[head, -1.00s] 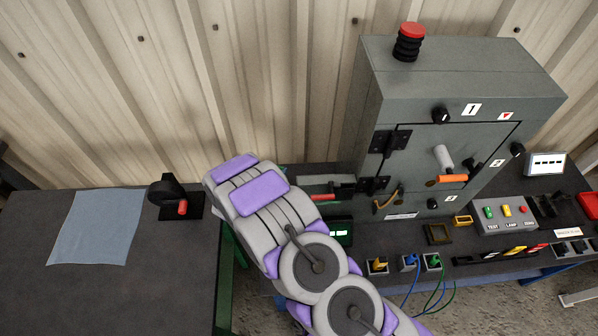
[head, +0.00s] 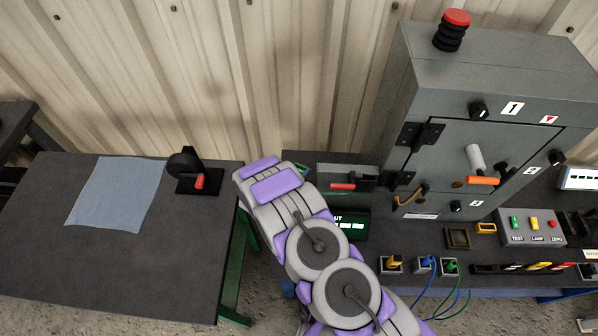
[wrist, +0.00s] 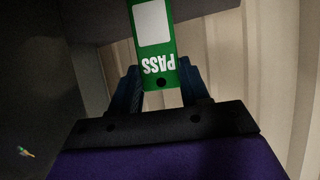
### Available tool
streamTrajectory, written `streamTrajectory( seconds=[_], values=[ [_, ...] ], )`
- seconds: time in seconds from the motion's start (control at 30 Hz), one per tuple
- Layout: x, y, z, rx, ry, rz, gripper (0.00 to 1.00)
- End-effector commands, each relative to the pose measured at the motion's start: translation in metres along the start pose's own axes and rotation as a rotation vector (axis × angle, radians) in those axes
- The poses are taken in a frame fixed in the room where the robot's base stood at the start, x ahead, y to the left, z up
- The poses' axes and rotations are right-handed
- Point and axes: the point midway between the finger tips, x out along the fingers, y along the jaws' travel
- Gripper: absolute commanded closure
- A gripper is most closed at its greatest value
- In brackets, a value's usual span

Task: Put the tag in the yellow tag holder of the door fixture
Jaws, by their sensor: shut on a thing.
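My gripper (wrist: 160,78) is shut on a green tag (wrist: 157,72) with a white panel and the word PASS, upside down in the wrist view. The tag has a dark hole near its lower end. In the head view my wrist hides the gripper and the tag. The grey door fixture (head: 490,135) stands on the right bench with a lever handle and numbered labels. A small yellow frame (head: 486,228), possibly the tag holder, is at its front base. A darker olive frame (head: 458,237) is beside it. Both are to the right of my arm and apart from it.
A left bench (head: 60,265) holds a blue-grey cloth (head: 118,192) and a black device with a red handle (head: 190,172). The right bench carries coloured plugs (head: 423,264), a button box (head: 531,226) and a grey box with a red handle (head: 345,182). A corrugated wall is behind.

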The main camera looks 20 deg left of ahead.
Motion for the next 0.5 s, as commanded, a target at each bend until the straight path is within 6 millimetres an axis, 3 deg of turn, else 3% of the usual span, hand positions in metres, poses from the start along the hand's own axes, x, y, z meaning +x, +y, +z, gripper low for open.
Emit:
streamTrajectory(
  seconds=[0.23,0.27,0.5],
  values=[
    [0.0009,-0.0010,0.0025,-0.002,0.000,0.001,0.88],
    [0.0009,-0.0013,0.0025,-0.002,0.000,0.001,0.53],
    [0.0007,-0.0015,0.0024,-0.003,0.000,0.001,0.30]
  ],
)
